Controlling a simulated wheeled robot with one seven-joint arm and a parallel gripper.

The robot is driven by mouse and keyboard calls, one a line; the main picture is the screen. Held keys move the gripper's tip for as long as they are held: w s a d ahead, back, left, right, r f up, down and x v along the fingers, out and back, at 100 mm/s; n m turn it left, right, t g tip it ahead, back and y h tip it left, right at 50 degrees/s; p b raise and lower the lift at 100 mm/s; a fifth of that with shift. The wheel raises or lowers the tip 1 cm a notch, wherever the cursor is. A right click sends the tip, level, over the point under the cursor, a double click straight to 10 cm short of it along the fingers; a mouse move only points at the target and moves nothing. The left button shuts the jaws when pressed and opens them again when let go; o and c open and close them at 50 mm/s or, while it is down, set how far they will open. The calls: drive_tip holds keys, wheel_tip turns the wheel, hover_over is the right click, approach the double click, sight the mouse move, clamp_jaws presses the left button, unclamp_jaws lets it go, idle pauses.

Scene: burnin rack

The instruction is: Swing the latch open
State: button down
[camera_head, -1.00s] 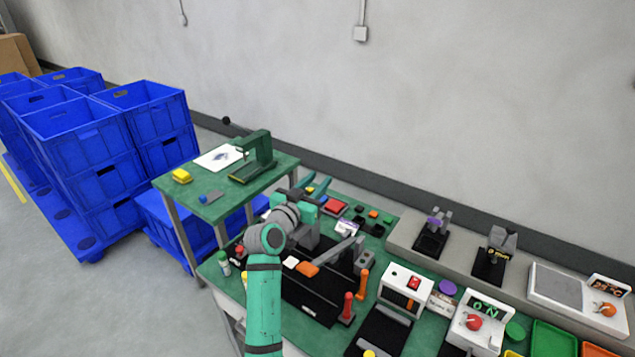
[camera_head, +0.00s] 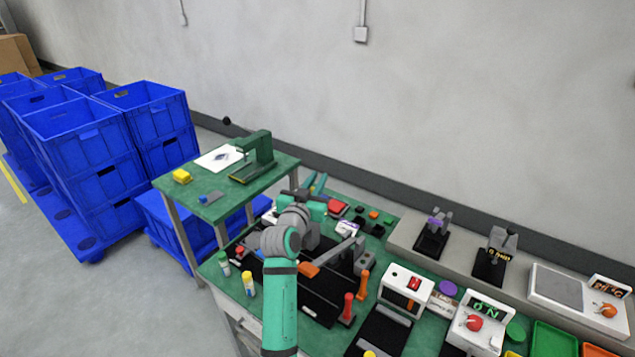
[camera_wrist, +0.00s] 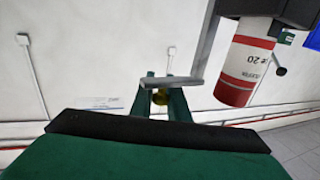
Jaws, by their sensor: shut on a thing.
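My gripper (camera_head: 318,186) is at the back left of the green bench, past the black fixture. A grey bar (camera_wrist: 170,82), which looks like the latch, crosses just beyond the fingertips. Its arm rises to the right toward a dark housing (camera_wrist: 270,10). Whether the knob is joined to the bar cannot be made out. In the head view my arm and gripper hide the latch.
A grey lever with an orange handle (camera_head: 308,269) stands over the black fixture, with red (camera_head: 348,308) and orange (camera_head: 362,283) upright handles beside it. Capped bottles (camera_head: 248,284) stand at the bench's left. A red-and-white cylinder (camera_wrist: 245,70) hangs close at the right in the wrist view.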

drive_tip(key=shift+w+n+t+y, duration=0.25)
drive_tip(key=shift+n+y, duration=0.45)
drive_tip(key=shift+y, duration=0.4)
drive_tip(key=c, duration=1.8)
unclamp_jaws()
drive_tip(key=shift+o, duration=0.2)
drive_tip(key=s+r, duration=1.3)
drive_tip(key=s, duration=0.1)
